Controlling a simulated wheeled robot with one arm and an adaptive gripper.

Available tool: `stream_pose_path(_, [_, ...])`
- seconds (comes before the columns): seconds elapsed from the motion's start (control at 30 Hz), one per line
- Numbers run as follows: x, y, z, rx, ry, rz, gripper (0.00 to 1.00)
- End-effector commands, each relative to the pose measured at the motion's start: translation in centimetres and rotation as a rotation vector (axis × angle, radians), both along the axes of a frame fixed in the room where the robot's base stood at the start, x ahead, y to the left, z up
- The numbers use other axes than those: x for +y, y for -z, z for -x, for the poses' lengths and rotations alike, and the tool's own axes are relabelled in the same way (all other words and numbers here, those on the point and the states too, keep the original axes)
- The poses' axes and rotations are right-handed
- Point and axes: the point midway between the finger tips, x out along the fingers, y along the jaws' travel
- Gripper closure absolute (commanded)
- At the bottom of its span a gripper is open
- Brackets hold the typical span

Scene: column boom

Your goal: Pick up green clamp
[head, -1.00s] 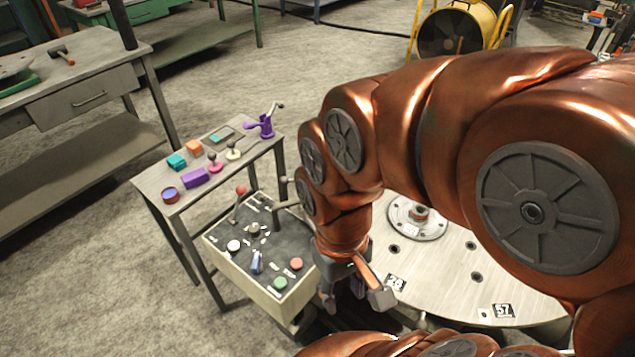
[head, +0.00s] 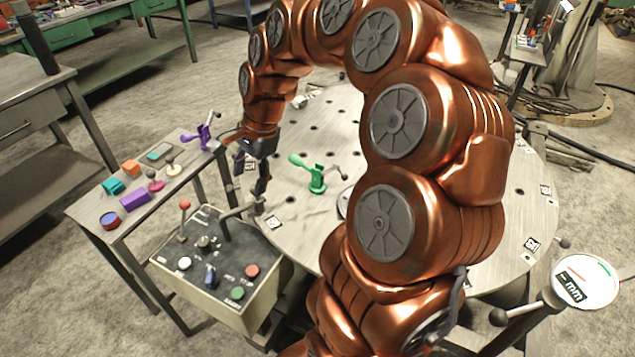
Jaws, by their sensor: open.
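The green clamp (head: 317,180) stands on the round metal table (head: 290,235), with its handle pointing up and left and a grey screw rod to the right. My gripper (head: 252,196) points down near the table's left edge, to the left of the clamp and apart from it. Its fingers are spread and nothing shows between them. The clamp is in plain view; my copper-coloured arm hides part of the table to its right.
A control box (head: 215,265) with levers and buttons stands at the table's front left. A side table (head: 85,205) holds a purple clamp (head: 203,135) and small coloured objects. A dial gauge (head: 585,282) is at the lower right.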

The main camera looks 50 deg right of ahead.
Motion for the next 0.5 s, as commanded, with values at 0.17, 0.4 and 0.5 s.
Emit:
stream_pose_path(0.17, [-7.9, 2.5, -3.5, 0.008, 0.424, -0.092, 0.4])
stream_pose_path(0.4, [-19.1, 6.5, -4.3, 0.033, 0.965, -0.205, 0.4])
stream_pose_path(0.5, [-22.6, 7.8, -3.8, 0.042, 1.127, -0.237, 0.4])
